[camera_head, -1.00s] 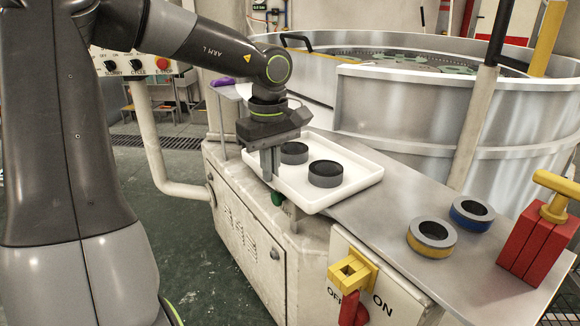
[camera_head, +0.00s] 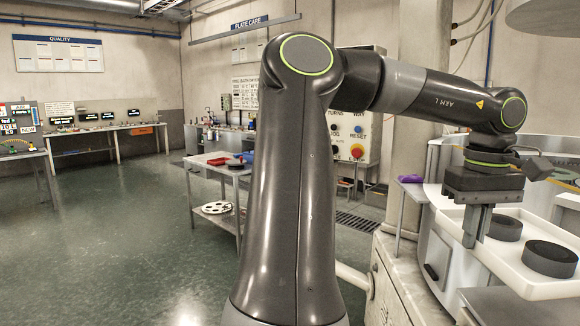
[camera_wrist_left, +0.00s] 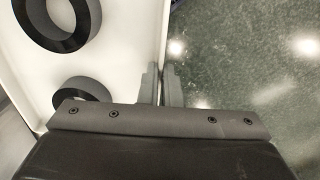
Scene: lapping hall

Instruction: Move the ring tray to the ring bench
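The white ring tray (camera_head: 492,262) is at the right edge of the head view and holds two dark grey rings (camera_head: 505,228) (camera_head: 551,258). My left gripper (camera_head: 474,238) points down at its left wall. In the left wrist view the fingers (camera_wrist_left: 162,78) sit close together on either side of the tray wall (camera_wrist_left: 163,30), shut on it. Both rings also show inside the tray there. I cannot tell whether the tray touches the ledge under it. No bench in view is clearly marked as the ring bench. My right gripper is out of view.
A trolley (camera_head: 228,170) with red and blue bins and a white disc stands left of my arm. A long bench (camera_head: 105,133) and a screen table (camera_head: 25,153) stand along the far left. Open green floor (camera_head: 140,230) lies between. A button panel (camera_head: 352,130) stands behind my arm.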

